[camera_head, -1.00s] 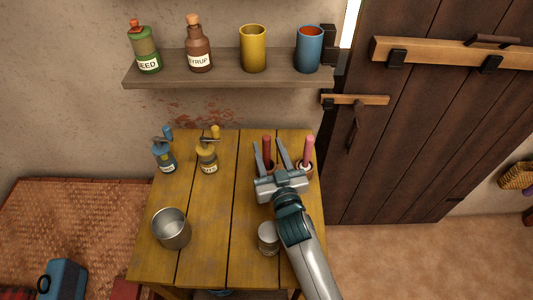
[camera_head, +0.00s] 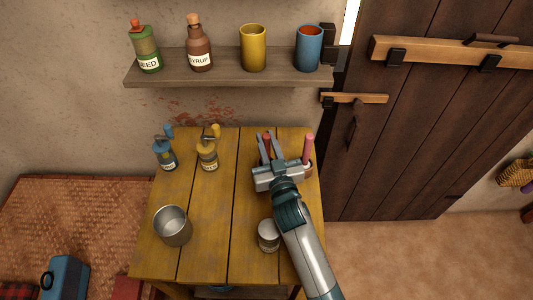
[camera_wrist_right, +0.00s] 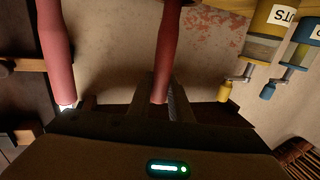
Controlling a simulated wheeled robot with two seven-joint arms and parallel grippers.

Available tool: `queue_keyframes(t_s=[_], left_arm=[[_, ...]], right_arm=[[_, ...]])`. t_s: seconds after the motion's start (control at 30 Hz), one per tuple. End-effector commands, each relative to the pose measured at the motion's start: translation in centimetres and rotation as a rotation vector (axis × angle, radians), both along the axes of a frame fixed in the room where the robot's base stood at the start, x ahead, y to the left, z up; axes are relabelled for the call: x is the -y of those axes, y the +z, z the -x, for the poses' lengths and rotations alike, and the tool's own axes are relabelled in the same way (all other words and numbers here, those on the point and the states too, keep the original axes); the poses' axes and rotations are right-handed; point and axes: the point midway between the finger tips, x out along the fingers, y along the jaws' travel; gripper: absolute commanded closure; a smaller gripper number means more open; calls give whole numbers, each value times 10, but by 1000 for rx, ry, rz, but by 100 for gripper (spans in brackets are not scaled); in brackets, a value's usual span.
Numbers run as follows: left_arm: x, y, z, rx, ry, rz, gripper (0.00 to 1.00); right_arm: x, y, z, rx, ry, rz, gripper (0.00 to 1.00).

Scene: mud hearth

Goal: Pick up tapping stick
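Two sticks stand upright at the back right of the table (camera_head: 213,232): a dark red one (camera_head: 267,143) and a pink one (camera_head: 308,150). I cannot tell from looks alone which is the tapping stick. My right gripper (camera_head: 268,137) has its fingers close on both sides of the dark red stick and looks shut on it. In the right wrist view the dark red stick (camera_wrist_right: 167,45) rises between the fingers, and the pink stick (camera_wrist_right: 54,45) stands apart at left. The foot of the dark red stick is hidden by the gripper. My left gripper is not in view.
A metal cup (camera_head: 172,226) stands front left and a small lidded jar (camera_head: 268,236) is beside my right forearm. Blue (camera_head: 165,157) and yellow (camera_head: 208,157) crank-topped bottles stand at the back left. A shelf (camera_head: 225,74) hangs above. The table's middle is clear.

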Motion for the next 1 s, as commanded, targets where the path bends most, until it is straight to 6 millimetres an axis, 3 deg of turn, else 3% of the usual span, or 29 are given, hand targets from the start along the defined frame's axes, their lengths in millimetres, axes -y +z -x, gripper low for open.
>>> queue_keyframes(t_s=[0.43, 0.7, 1.0], left_arm=[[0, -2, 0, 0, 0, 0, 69], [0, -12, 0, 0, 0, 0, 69], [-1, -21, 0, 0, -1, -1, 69]], right_arm=[[1, 7, 0, 2, -1, 0, 100], [0, 43, -1, 7, 0, -1, 100], [47, 71, 28, 5, -1, 2, 100]])
